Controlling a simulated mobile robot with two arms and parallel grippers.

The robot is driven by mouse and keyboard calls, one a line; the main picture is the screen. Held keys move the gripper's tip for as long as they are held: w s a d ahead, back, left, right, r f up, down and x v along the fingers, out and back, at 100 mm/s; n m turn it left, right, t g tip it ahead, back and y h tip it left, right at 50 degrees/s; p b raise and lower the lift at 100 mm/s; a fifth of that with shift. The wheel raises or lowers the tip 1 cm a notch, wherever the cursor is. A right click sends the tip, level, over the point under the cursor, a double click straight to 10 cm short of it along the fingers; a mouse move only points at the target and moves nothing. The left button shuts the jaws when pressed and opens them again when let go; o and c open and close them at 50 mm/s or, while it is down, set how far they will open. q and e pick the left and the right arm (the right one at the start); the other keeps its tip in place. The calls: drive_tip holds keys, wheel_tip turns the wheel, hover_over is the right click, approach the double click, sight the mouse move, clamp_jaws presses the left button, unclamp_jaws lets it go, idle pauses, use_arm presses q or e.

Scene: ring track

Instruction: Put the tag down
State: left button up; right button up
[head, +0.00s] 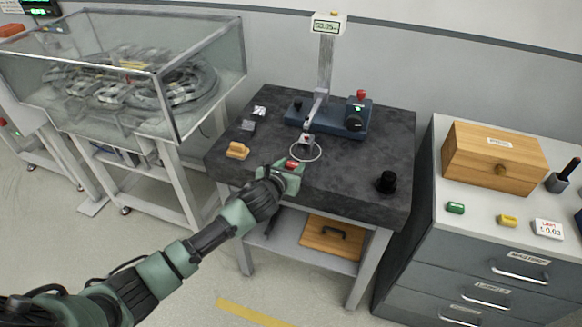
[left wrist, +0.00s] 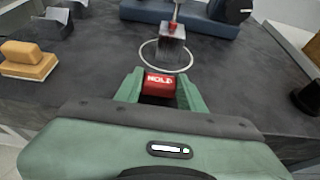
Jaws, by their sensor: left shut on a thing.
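A red tag with white lettering that looks like "HOLD" (left wrist: 160,83) sits between the green fingers of my left gripper (left wrist: 158,88). The left gripper is shut on it, and in the head view the tag (head: 291,164) is over the front part of the dark stone table (head: 345,190). I cannot tell whether the tag touches the stone. A white ring marking (left wrist: 187,62) lies just beyond the gripper, with a small grey metal block (left wrist: 172,42) at its far side. A red-tipped probe of the gauge stand (head: 325,65) comes down at the block. My right gripper is not in view.
Left on the table are a tan block (head: 237,151) and small grey blocks (head: 248,125); a black cylinder (head: 386,182) stands right. The cabinet (head: 445,240) holds a wooden box (head: 492,160), a green tag (head: 455,208) and a yellow tag (head: 507,220). A glass case (head: 200,90) stands left.

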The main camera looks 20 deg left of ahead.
use_arm(q)
drive_tip(key=shift+f, duration=0.15)
drive_tip(key=o, duration=1.3)
drive_tip(key=shift+f, duration=0.1)
